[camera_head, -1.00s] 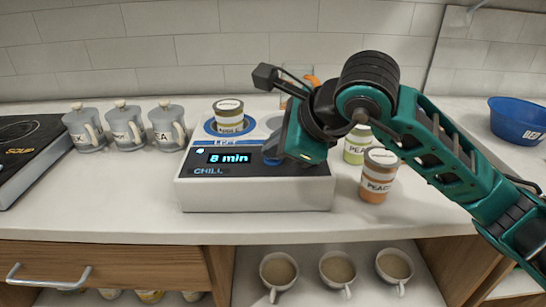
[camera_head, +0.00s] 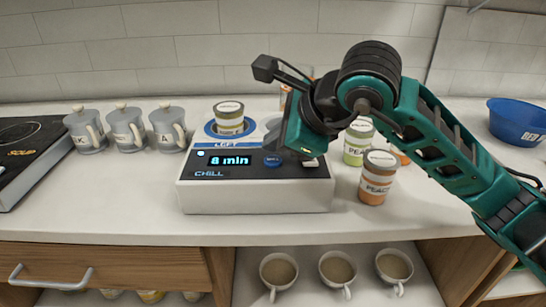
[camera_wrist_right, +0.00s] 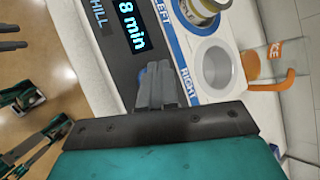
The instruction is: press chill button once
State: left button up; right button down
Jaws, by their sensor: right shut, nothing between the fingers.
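The chiller (camera_head: 255,198) is a white box with a dark top panel, standing on the counter. Its display (camera_head: 229,160) reads "8 min", with the word CHILL (camera_head: 209,174) below. A round blue button (camera_head: 272,160) sits right of the display. My right gripper (camera_head: 302,152) is over the panel just right of this button.
A jar (camera_head: 229,118) stands in the chiller's LEFT well; the RIGHT well (camera_wrist_right: 216,67) is empty. Lidded mugs (camera_head: 126,128) stand left. A blue bowl (camera_head: 515,122) is far right.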

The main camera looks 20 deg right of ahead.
aim_at(276, 163)
jog(key=shift+r+p, duration=1.6)
jog(key=shift+r, duration=0.95)
jog(key=shift+f, duration=0.1)
